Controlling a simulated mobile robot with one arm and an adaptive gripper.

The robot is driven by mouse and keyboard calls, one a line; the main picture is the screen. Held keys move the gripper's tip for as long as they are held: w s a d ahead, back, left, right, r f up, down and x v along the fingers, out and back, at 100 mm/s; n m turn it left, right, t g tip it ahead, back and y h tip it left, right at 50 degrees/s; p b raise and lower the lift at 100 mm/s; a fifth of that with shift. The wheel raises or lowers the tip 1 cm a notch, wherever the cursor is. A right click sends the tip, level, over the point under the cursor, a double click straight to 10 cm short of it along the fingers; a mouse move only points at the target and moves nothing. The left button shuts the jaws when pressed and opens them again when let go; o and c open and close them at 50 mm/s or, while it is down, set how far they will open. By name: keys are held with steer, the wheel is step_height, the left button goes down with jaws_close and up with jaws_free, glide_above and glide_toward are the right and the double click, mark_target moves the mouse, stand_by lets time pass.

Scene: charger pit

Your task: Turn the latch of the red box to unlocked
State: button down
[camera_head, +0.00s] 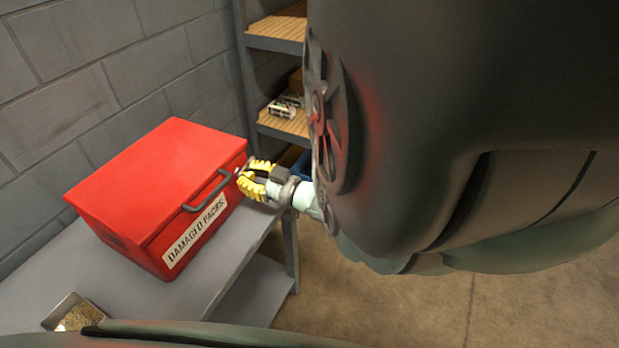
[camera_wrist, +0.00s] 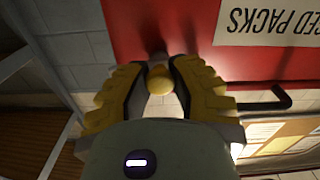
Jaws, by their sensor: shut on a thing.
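The red box (camera_head: 155,180) stands on a grey table against the wall, lid closed, with a "DAMAGED PACKS" label (camera_head: 197,231) and a dark bar handle (camera_head: 208,192) on its front. My gripper (camera_head: 250,177) is at the right end of that front face. In the wrist view my gripper (camera_wrist: 160,92) has its yellow ribbed fingers on either side of the latch's yellow knob (camera_wrist: 160,79), shut on it. The red face (camera_wrist: 187,40) lies just beyond. The fingers hide much of the latch in the head view, and I cannot tell its locked or unlocked position.
The grey table (camera_head: 60,270) carries a small metal tray (camera_head: 72,313) with grainy contents at its front left. A shelf unit (camera_head: 280,30) with wooden boards stands behind at the right. Open floor (camera_head: 440,310) lies right of the table.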

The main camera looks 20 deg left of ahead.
steer(key=shift+w+r+m, duration=0.1)
steer(key=shift+r+m, duration=0.05)
steer(key=shift+m, duration=0.55)
steer(key=c, duration=0.9)
jaws_free()
steer(key=shift+c, duration=0.2)
steer(key=shift+o, duration=0.9)
steer(key=shift+m, duration=0.3)
steer(key=shift+d, duration=0.1)
steer(key=shift+d+f, duration=0.2)
steer(key=shift+d, duration=0.3)
steer(key=s+d, duration=0.1)
steer(key=d, duration=0.9)
steer(key=shift+d, duration=0.35)
